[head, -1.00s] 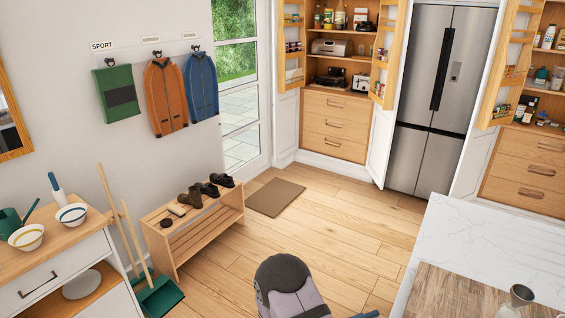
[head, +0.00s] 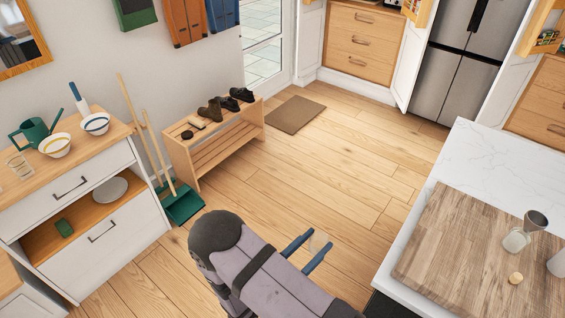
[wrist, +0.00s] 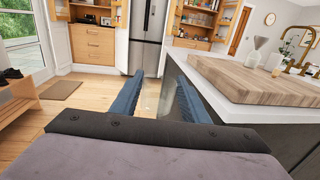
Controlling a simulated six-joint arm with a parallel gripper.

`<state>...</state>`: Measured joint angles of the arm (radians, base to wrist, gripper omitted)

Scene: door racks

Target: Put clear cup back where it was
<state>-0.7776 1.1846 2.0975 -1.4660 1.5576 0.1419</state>
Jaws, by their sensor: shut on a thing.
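My gripper (head: 318,243) is over the open floor in the middle of the head view, its two blue fingers pointing away to the upper right. It is shut on a see-through thing, the clear cup (head: 319,239), which shows only as a faint pale patch between the fingertips. In the wrist view the fingers (wrist: 160,82) stand apart with the faint cup (wrist: 150,103) between them; its outline and tilt are hard to tell. Another clear glass (head: 19,166) stands on the left wooden counter.
A shoe bench (head: 215,140), broom and dustpan (head: 183,203) are near the wall. At right, a white counter (head: 450,160) holds a wooden board (head: 450,240) with glassware. Floor between is clear.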

